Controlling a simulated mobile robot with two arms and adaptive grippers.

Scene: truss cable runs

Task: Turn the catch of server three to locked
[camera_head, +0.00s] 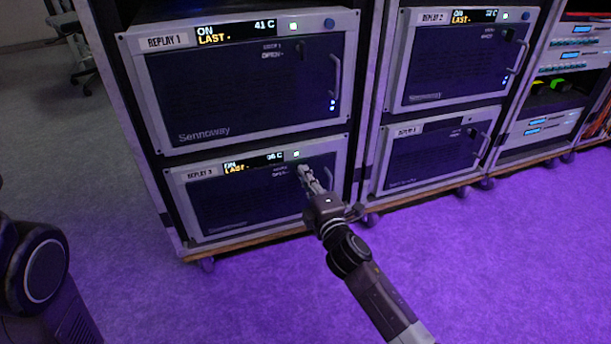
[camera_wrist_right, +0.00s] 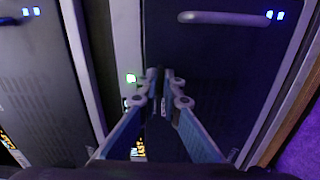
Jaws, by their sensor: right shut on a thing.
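Server three is the grey-framed unit with a dark front labelled "REPLAY 3" (camera_head: 240,208), low in the left rack in the head view. Its lit display (camera_head: 252,163) reads ON, LAST and a temperature. A green light shows beside it. My right gripper (camera_head: 304,171) reaches the upper right part of this front, next to the small catch lettering (camera_head: 280,171). In the wrist view the gripper (camera_wrist_right: 160,82) is shut at the dark panel, on the catch. The fingers hide the catch, so I cannot tell which way it is turned. My left gripper is out of view.
Server "REPLAY 1" (camera_head: 240,95) sits above in the same rack. A second rack with "REPLAY 2" (camera_head: 455,62) stands to the right. A bar handle (camera_wrist_right: 225,18) stands out from the panel near my right gripper. The purple-lit floor (camera_head: 200,305) in front is clear.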

